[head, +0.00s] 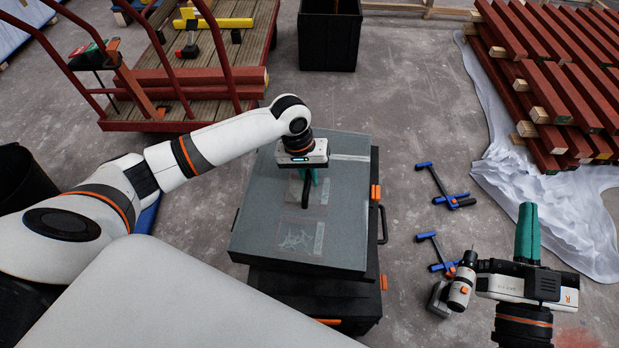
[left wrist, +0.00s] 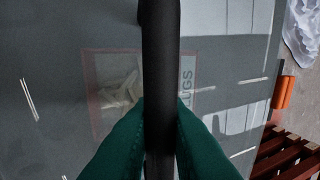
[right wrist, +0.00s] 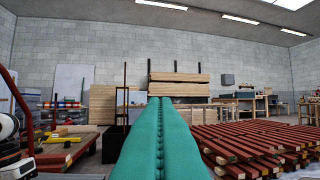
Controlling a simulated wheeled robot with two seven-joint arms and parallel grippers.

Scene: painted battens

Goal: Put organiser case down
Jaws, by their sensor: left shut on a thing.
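The organiser case (head: 258,215) is a flat grey case with clear windows in its top and a black handle (head: 305,192). It lies level over a black toolbox (head: 383,268) with orange latches; I cannot tell if the two touch. My left gripper (head: 308,177) points down at the case and is shut on its handle. In the left wrist view, the green fingers (left wrist: 160,120) pinch the handle (left wrist: 159,50) from both sides. My right gripper (head: 528,215) is shut and empty at the right, away from the case; its fingers (right wrist: 157,105) meet in the right wrist view.
Two blue clamps (head: 440,185) and a small power tool (head: 462,283) lie on the floor right of the case. Red battens (head: 560,90) are stacked on a white sheet (head: 500,160). A red-railed cart (head: 190,85) stands back left, a black bin (head: 330,40) behind.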

